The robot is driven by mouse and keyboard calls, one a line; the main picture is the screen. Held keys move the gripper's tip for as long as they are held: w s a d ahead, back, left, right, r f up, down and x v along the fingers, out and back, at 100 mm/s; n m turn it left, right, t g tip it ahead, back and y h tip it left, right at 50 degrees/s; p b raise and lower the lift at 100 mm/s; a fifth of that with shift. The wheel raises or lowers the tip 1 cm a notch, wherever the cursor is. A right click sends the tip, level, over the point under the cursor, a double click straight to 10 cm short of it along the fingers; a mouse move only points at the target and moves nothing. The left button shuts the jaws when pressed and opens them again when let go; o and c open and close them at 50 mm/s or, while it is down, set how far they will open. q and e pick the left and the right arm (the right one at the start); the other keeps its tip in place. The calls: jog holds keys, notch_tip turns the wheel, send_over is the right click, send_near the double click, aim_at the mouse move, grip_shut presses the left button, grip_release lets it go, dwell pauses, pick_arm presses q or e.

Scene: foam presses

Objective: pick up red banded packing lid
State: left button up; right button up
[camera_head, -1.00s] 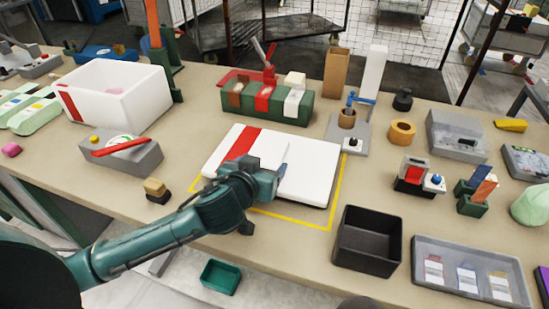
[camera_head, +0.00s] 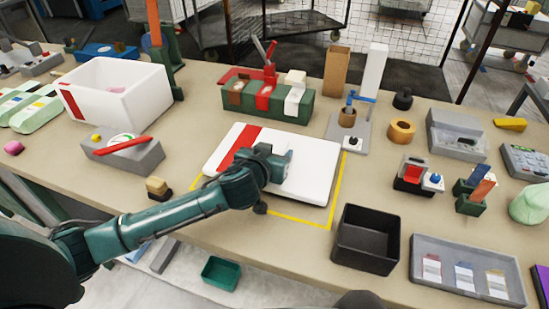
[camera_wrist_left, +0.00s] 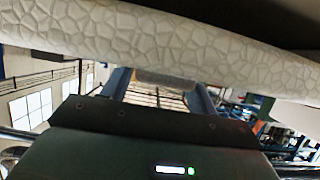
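The red banded packing lid (camera_head: 309,180) is a flat white slab with a red band near its left end. It lies on the table inside a yellow outline. My left gripper (camera_head: 281,165) shows over the middle of the lid in the head view, its arm covering part of the front edge. In the left wrist view, a pale, cell-textured surface (camera_wrist_left: 110,35) crosses the top close to the fingers, probably the lid. The two fingers of my left gripper (camera_wrist_left: 161,92) stand apart there. Contact with the lid cannot be told. My right gripper is not in view.
A white box (camera_head: 118,92) with a red stripe stands at left. A grey block with a red bar (camera_head: 122,150) is nearer. A green rack (camera_head: 267,103) stands behind the lid. A black bin (camera_head: 366,240) and grey tray (camera_head: 468,270) are at front right.

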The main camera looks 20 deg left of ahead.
pick_arm(q)
jog(key=c, duration=0.8)
jog(key=shift+o, duration=0.2)
jog(key=shift+r, duration=0.1)
